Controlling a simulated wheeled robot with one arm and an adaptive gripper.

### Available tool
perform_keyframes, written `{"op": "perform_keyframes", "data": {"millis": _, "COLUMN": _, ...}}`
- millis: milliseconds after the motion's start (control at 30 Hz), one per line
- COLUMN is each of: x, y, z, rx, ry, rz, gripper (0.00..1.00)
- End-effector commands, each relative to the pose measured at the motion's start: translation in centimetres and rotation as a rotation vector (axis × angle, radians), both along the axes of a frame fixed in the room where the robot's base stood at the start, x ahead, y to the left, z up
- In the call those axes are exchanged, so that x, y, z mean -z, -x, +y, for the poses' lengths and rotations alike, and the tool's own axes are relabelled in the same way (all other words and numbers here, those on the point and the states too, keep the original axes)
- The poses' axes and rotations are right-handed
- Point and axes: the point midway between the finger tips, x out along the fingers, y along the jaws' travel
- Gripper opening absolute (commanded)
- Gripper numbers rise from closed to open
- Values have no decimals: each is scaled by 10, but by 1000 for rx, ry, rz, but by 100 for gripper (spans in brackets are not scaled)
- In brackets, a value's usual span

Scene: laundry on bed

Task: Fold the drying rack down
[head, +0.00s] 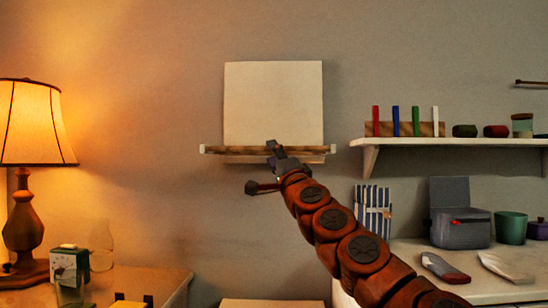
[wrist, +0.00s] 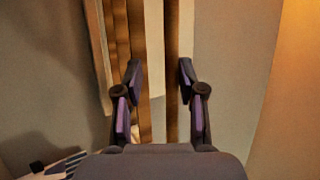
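The drying rack is on the wall in the middle of the head view: a pale upright panel (head: 273,100) with a wooden-fronted ledge (head: 225,150) sticking out along its bottom. In the wrist view, the rack's brown wooden bars (wrist: 172,50) and pale strips run up the picture. My gripper (head: 262,168) is at the rack's lower front edge, with one finger near the ledge and the other lower left. In the wrist view, my gripper (wrist: 160,82) is open, with bars showing between its fingers. Whether the fingers touch a bar cannot be told. My gripper hides part of the ledge.
A lit lamp (head: 30,130) stands at the left, near a small clock (head: 68,268). A white wall shelf (head: 450,143) with coloured pegs (head: 396,121) is at the right. Below it, a counter (head: 420,262) holds a grey box (head: 460,225) and a green pot (head: 510,228). The wall left of the rack is clear.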

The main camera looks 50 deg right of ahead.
Motion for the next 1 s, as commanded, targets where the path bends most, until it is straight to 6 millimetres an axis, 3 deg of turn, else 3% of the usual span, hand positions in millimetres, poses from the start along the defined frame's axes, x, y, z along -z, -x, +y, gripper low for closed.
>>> {"op": "perform_keyframes", "data": {"millis": 367, "x": -10, "y": 0, "z": 0, "rx": 1, "ry": 2, "rz": 1, "gripper": 39}}
{"op": "perform_keyframes", "data": {"millis": 1000, "x": -87, "y": -1, "z": -1, "rx": 4, "ry": 2, "rz": 1, "gripper": 39}}
